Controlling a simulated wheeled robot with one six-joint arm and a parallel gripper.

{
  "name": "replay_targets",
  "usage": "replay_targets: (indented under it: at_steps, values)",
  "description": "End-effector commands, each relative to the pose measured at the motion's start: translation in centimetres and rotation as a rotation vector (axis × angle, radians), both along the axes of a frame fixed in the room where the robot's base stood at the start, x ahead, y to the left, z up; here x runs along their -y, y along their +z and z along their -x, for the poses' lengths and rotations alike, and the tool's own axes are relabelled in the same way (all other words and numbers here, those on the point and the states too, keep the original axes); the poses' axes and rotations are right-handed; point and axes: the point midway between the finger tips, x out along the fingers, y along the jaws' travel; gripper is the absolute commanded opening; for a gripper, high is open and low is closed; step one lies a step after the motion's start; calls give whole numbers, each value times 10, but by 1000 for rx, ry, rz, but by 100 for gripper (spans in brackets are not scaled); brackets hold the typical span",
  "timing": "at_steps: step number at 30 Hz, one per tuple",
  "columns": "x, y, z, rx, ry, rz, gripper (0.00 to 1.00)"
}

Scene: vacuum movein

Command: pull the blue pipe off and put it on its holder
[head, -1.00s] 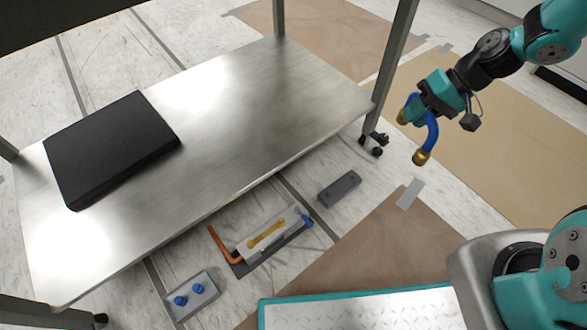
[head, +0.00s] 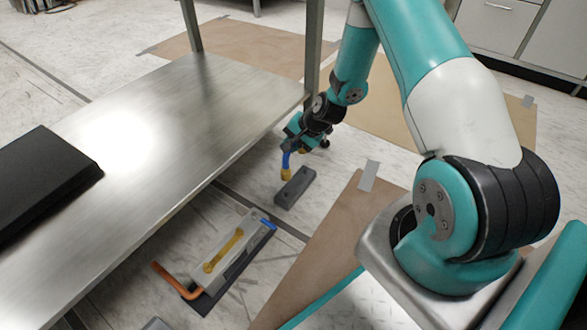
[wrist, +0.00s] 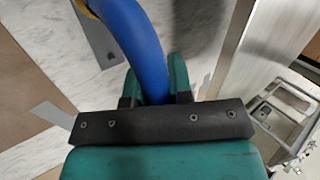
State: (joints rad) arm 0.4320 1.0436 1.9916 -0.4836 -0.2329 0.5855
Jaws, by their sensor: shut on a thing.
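My gripper (head: 292,138) is shut on the blue pipe (head: 286,160). The pipe is curved, with a brass-coloured end (head: 286,174) hanging down; its other end is largely hidden by the gripper. In the wrist view the blue pipe (wrist: 138,45) runs between the teal fingers (wrist: 153,82). In the head view the pipe's lower end appears just above the far end of a dark grey block (head: 296,188) on the floor, which looks like the holder. I cannot tell whether they touch. The block also shows in part in the wrist view (wrist: 97,38), beside the pipe.
A metal table (head: 170,120) with a black slab (head: 40,185) stands left of the gripper, its leg (head: 314,50) close by. A plate with a yellow pipe (head: 223,250), an orange pipe (head: 175,281) and a blue part (head: 269,225) lies on the floor nearer me.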

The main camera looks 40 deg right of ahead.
Motion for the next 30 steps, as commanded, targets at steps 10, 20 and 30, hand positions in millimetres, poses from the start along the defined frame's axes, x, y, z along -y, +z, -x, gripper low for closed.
replay_targets:
  at_steps: [10,20,30]
  values:
    - [16,-49,-10,2,-177,0,0]
    - [16,-69,-9,1,-174,0,0]
    - [16,-84,-9,1,-173,0,0]
